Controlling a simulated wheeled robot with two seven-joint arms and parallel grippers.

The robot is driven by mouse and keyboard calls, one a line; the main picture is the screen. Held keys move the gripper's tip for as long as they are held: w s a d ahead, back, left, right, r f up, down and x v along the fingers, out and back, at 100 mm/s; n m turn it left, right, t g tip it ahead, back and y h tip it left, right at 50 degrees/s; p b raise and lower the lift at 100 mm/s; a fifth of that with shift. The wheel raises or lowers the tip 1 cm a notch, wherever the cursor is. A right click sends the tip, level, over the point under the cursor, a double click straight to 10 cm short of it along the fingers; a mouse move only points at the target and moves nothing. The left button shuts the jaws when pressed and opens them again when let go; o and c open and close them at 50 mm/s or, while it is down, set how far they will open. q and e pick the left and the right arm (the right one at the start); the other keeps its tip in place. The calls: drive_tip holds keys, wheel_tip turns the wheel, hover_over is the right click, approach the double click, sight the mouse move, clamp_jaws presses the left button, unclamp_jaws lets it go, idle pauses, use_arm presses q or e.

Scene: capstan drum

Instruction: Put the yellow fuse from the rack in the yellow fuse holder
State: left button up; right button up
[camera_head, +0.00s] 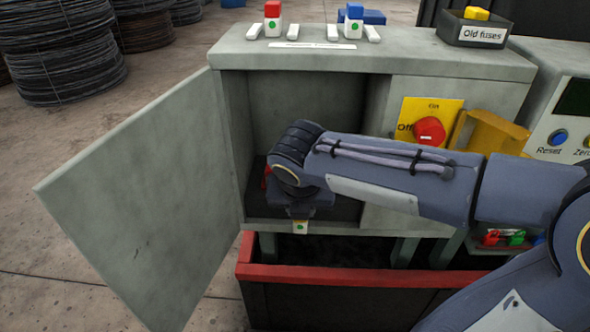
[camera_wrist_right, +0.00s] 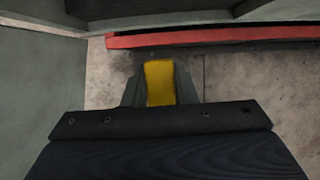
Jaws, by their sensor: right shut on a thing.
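My right arm comes in from the right, its wrist in front of the open cabinet (camera_head: 300,100). My right gripper (camera_head: 300,214) points down and is shut on the yellow fuse (camera_head: 301,227), whose white face has a green dot. In the right wrist view the yellow fuse (camera_wrist_right: 160,82) sits between the fingers. On the cabinet top, the rack (camera_head: 312,45) holds a red fuse (camera_head: 272,20) and a blue fuse (camera_head: 354,22), with an empty place between them. The yellow fuse holder is not visible; my wrist hides part of the cabinet's inside. My left gripper is out of view.
The cabinet door (camera_head: 140,200) stands open to the left. A red-rimmed bin (camera_head: 350,276) is below the cabinet. A yellow plate with a red switch (camera_head: 430,131) is to the right. The "Old fuses" box (camera_head: 481,34) on top contains something yellow.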

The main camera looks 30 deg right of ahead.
drive_tip(key=w+d, duration=0.3)
drive_tip(key=w, duration=0.1)
drive_tip(key=w+d+b, duration=0.1)
drive_tip(key=w+d, duration=0.2)
drive_tip(key=w, duration=0.2)
drive_tip(key=w+d, duration=0.3)
drive_tip(key=w, duration=0.2)
drive_tip(key=shift+w, duration=0.2)
wheel_tip(320, 180, down, 4)
drive_tip(key=shift+r+b, duration=0.2)
drive_tip(key=shift+b, duration=1.05)
drive_tip(key=o, duration=0.6)
drive_tip(key=shift+f, duration=0.15)
drive_tip(key=shift+c, duration=0.2)
drive_tip(key=o, duration=0.5)
drive_tip(key=shift+c, duration=0.2)
